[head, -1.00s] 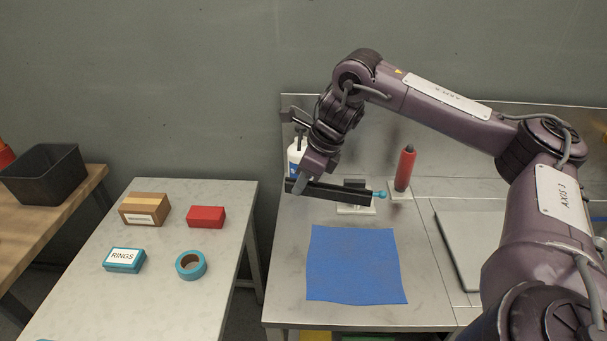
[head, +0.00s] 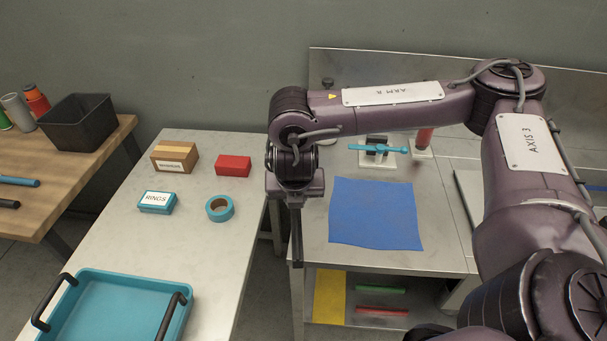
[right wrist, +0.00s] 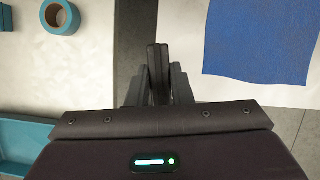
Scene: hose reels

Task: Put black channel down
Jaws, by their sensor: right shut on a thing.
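My right gripper (head: 294,203) is shut on the black channel (head: 297,245). In the head view the channel is seen nearly end-on, as a narrow dark bar below the gripper, at the gap between the pale table and the steel bench. In the right wrist view the channel (right wrist: 158,62) stands between the two dark fingers of the gripper (right wrist: 159,84), over the gap between the two surfaces. My left gripper is not in view.
The pale table (head: 195,250) holds a teal tray (head: 188,312), a tape roll (head: 219,208) and small boxes. The steel bench carries a blue mat (head: 375,214) and a stand with a teal rod (head: 378,149). A black bin (head: 75,122) is at far left.

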